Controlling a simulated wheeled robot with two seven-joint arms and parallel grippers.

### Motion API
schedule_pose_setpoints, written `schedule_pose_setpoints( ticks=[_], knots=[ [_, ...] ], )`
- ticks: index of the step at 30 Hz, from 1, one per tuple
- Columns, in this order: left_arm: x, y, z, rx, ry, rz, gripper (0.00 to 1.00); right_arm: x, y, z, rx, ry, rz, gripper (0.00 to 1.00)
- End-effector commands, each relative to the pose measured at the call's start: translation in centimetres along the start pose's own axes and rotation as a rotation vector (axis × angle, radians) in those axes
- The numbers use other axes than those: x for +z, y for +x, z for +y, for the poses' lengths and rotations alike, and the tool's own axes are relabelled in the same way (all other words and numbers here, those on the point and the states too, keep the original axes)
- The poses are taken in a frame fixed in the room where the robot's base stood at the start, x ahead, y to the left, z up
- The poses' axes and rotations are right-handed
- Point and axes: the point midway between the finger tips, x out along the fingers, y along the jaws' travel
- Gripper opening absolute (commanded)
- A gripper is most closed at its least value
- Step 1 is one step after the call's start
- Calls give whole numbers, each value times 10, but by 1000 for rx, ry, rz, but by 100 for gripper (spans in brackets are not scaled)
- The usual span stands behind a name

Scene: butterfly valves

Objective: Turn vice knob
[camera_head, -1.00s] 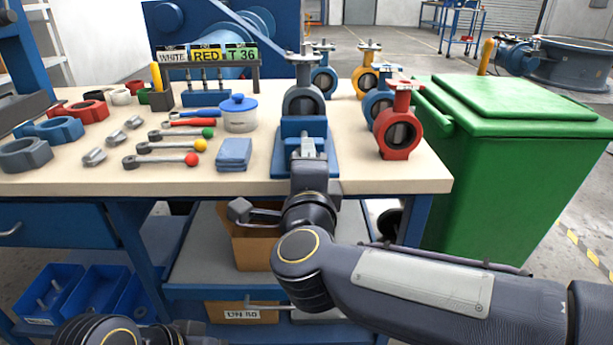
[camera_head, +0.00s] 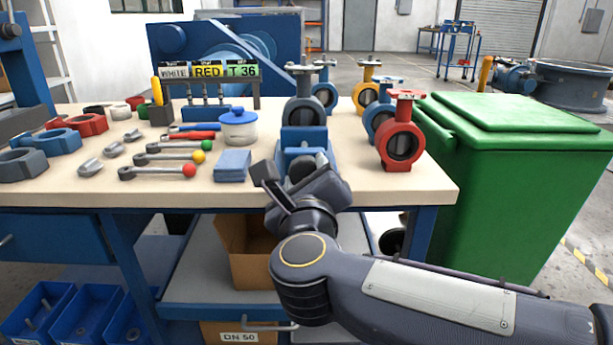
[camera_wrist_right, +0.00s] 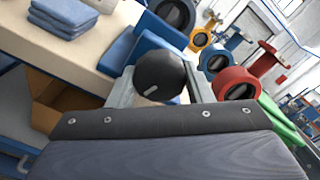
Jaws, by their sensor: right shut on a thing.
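The blue vice (camera_head: 304,138) stands at the front edge of the workbench and clamps a dark grey butterfly valve (camera_head: 303,105) upright. In the right wrist view, the vice's round black knob (camera_wrist_right: 160,73) sits between the grey fingers of my right gripper. My right gripper (camera_head: 302,172) is at the front of the vice, tilted, and shut on the knob. In the head view the gripper and wrist mostly hide the knob. My left gripper is not in view.
Folded blue cloths (camera_head: 232,165) and a white pot with a blue lid (camera_head: 238,126) lie left of the vice. A red valve (camera_head: 401,142) stands to its right. A green bin (camera_head: 510,170) is beside the bench. A cardboard box (camera_head: 245,252) sits on the lower shelf.

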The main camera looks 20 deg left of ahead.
Motion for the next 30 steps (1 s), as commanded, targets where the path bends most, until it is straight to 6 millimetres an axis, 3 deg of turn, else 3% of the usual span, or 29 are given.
schedule_pose_setpoints(
  ticks=[9,23,24,29,30],
  knots=[
    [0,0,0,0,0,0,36,-1,0,2,3,97,2,24],
    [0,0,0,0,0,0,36,-1,0,2,3,109,3,24],
    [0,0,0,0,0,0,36,-1,0,2,3,109,3,48],
    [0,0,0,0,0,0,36,-1,0,1,2,109,2,68],
    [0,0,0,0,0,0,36,-1,0,1,1,109,2,68]
  ],
)
